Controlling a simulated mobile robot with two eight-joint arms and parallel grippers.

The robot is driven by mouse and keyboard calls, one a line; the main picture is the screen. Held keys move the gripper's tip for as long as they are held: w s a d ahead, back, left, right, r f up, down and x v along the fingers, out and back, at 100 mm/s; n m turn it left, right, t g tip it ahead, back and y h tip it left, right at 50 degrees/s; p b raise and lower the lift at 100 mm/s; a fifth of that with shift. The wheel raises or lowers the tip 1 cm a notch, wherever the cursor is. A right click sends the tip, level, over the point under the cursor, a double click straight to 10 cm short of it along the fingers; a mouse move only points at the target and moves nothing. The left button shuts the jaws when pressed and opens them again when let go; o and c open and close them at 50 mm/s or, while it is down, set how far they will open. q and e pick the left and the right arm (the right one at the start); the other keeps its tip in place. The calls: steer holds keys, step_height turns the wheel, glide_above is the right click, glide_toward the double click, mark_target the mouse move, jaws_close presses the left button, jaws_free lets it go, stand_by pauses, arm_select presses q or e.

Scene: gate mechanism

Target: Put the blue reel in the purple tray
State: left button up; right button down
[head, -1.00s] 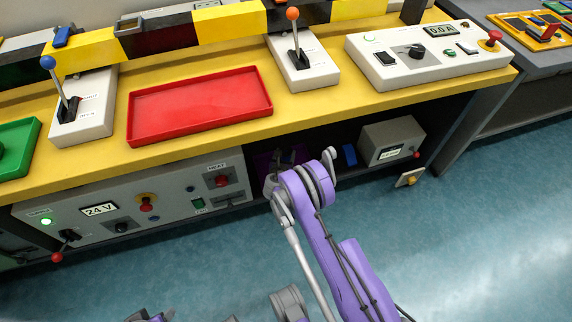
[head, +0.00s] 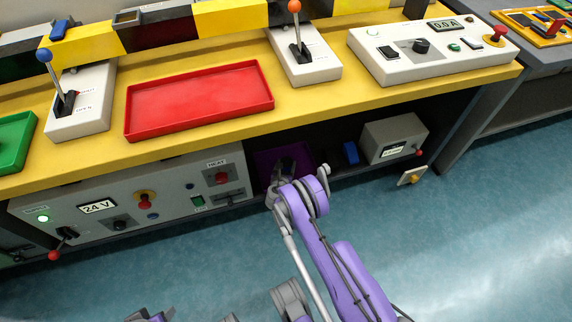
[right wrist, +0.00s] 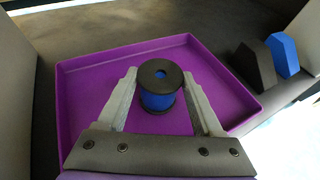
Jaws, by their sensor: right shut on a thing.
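The blue reel (right wrist: 158,99), with dark round end discs and a hole in the top, stands upright between the two fingers of my right gripper (right wrist: 160,84). The gripper is shut on it. In the right wrist view the reel is over the floor of the purple tray (right wrist: 82,100); I cannot tell whether it touches the floor. In the head view the purple tray (head: 263,160) lies on the dark lower shelf, partly hidden by my right gripper (head: 284,166) and wrist. The reel cannot be made out there. My left gripper does not show.
A blue and dark block (right wrist: 284,54) stands just right of the tray and also shows in the head view (head: 351,153). A grey box (head: 393,138) stands further right, and a control panel (head: 130,200) borders the opening on the left. The yellow bench top (head: 320,104) overhangs the shelf.

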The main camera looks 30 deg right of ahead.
steer(key=shift+c, duration=0.2)
jaws_free()
steer(key=shift+f, duration=0.1)
steer(key=shift+r, duration=0.2)
steer(key=p+v, duration=0.3)
steer(key=v, duration=0.8)
steer(key=s+a+r+m+g+y, duration=0.25)
steer(key=r+m, duration=0.45)
steer(key=r, duration=0.4)
steer(key=s+a+r+m+g+y, duration=0.1)
steer(key=s+r+m, duration=0.4)
steer(key=r, duration=0.6)
steer(key=s+a+r+m+y, duration=0.1)
steer(key=s+a+r+m, duration=0.1)
steer(key=s+m, duration=0.3)
steer(key=s+a+r+m+g+y, duration=0.1)
steer(key=s+a+r+m+y, duration=0.1)
steer(key=s, duration=0.9)
steer(key=s+a+r+m+g+y, duration=0.1)
steer(key=s+a+r+m, duration=0.3)
steer(key=s+m, duration=0.4)
steer(key=shift+s+a+m+y, duration=0.2)
steer(key=shift+a+m+y, duration=0.1)
steer(key=shift+a+y, duration=0.4)
